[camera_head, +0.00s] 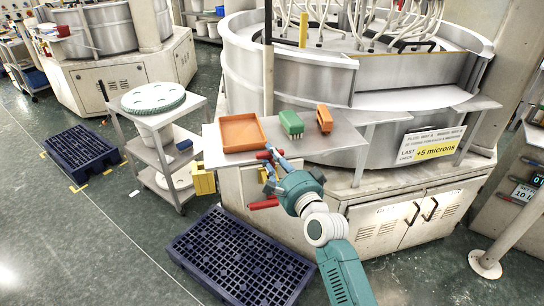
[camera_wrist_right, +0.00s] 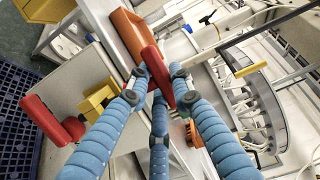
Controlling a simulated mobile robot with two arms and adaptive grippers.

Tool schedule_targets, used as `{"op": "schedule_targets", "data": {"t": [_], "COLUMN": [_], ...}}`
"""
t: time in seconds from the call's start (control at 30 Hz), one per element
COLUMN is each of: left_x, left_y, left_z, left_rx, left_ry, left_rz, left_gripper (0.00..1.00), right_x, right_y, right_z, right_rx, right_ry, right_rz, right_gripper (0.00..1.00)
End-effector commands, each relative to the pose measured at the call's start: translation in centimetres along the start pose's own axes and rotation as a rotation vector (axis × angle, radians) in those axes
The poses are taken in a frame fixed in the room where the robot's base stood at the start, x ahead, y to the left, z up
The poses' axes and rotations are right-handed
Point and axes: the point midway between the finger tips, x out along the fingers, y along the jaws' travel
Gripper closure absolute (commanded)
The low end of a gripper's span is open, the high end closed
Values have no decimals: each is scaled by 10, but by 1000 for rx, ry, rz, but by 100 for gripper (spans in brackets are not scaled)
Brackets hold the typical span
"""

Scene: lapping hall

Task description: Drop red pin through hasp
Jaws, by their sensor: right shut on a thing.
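My right gripper (camera_head: 268,154) reaches in from the lower right, in front of the shelf edge. In the right wrist view its blue fingers (camera_wrist_right: 158,85) are closed around the red pin (camera_wrist_right: 157,68), which sticks out past the fingertips. In the head view the pin (camera_head: 263,155) shows only as a small red piece at the fingertips. I cannot make out the hasp for certain. My left gripper is out of view.
A red handle (camera_head: 264,204) is below the gripper. On the shelf are an orange tray (camera_head: 226,147), a green brush (camera_head: 291,124) and an orange piece (camera_head: 324,118). A grey cart (camera_head: 146,178) stands left; a dark blue pallet (camera_head: 240,256) lies on the floor in front.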

Motion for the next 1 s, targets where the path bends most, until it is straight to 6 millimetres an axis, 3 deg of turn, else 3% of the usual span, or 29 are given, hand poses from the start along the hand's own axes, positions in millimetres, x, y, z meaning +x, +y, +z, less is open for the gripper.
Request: {"op": "schedule_targets", "data": {"t": [1.0], "left_x": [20], "left_y": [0], "left_z": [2], "left_rx": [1], "left_ry": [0], "left_rz": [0], "left_gripper": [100], "right_x": [0], "right_y": [26], "right_z": [0], "right_rx": [-1], "right_ry": [0], "right_rz": [-1], "right_gripper": [100]}}
